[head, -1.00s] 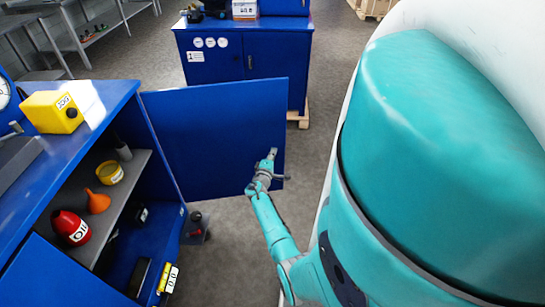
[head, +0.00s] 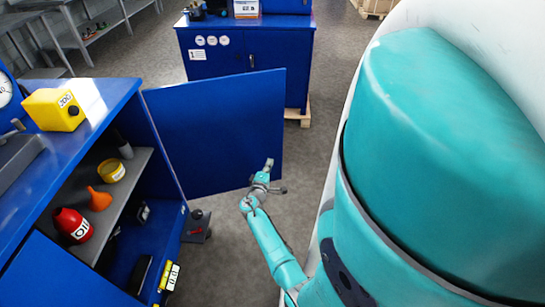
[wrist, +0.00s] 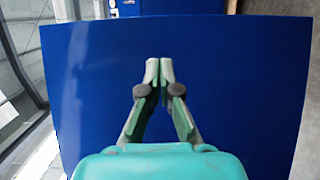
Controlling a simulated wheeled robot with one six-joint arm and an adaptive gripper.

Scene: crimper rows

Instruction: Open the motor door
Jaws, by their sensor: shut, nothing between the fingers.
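The blue motor door (head: 215,130) stands swung out from the left cabinet in the head view, its flat panel facing me. It also fills most of the wrist view (wrist: 230,80). My gripper (head: 268,166) is in front of the door's lower right part, near its free edge. In the wrist view my gripper (wrist: 159,72) is shut and empty, its fingertips together against the blue panel behind. I cannot tell whether the fingertips touch the panel.
The open blue cabinet (head: 97,95) holds a red oil can (head: 72,225), an orange funnel (head: 99,199) and a yellow tub (head: 111,170). A yellow box (head: 54,109) sits on top. Another blue cabinet (head: 240,60) stands behind the door.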

